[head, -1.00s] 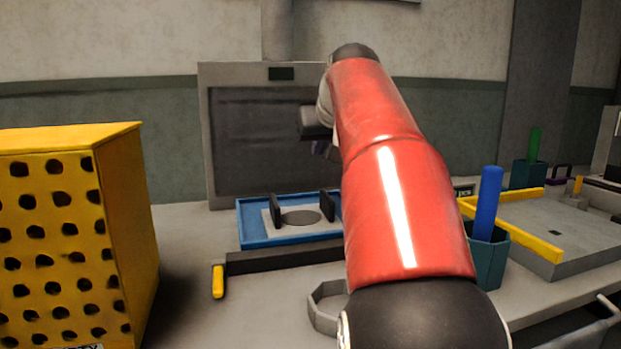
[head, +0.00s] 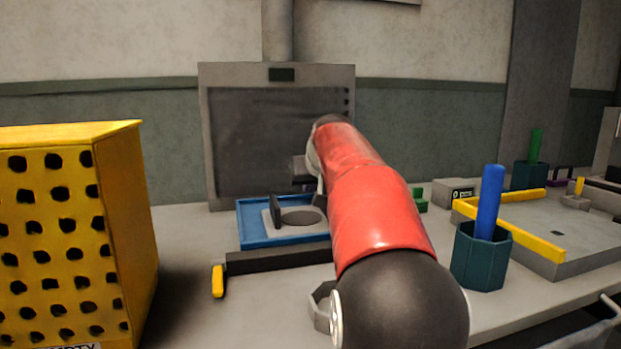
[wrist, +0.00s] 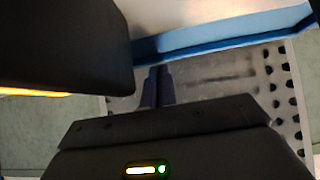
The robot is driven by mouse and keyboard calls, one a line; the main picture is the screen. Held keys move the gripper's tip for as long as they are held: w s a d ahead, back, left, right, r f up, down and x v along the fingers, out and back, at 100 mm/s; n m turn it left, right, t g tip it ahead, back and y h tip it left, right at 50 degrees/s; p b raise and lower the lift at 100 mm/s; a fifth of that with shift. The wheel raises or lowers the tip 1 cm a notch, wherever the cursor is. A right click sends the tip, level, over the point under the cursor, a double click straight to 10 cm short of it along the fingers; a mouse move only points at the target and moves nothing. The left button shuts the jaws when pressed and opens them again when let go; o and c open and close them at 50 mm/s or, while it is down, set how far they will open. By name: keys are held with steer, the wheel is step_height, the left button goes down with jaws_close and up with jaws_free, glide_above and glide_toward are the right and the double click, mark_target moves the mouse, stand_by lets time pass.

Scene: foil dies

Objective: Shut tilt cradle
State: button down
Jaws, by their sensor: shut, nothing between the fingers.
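The likely tilt cradle is a blue tray (head: 262,241) holding a grey plate with a dark round disc (head: 301,217) and a dark upright (head: 276,211). It lies on the bench in front of a grey panel; my arm covers its right end. I cannot tell its tilt angle. A blue edge (wrist: 225,37) crosses the top of the wrist view. My gripper (wrist: 159,73) is shut and empty, its dark fingertips appearing just below that blue edge. I cannot tell whether they touch it. In the head view the fingers are hidden around my wrist.
A dark bar with a yellow end (head: 217,281) lies before the tray. A yellow perforated box (head: 127,220) stands left. A teal cup (head: 480,262) with a blue rod and a grey platform with yellow edges (head: 585,235) stand right. The grey panel (head: 204,150) rises behind.

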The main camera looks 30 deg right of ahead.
steer(key=shift+w+f+b, duration=0.2)
steer(key=shift+f+b, duration=0.4)
steer(key=shift+f, duration=0.4)
steer(key=v, duration=0.8)
steer(key=shift+r, duration=0.1)
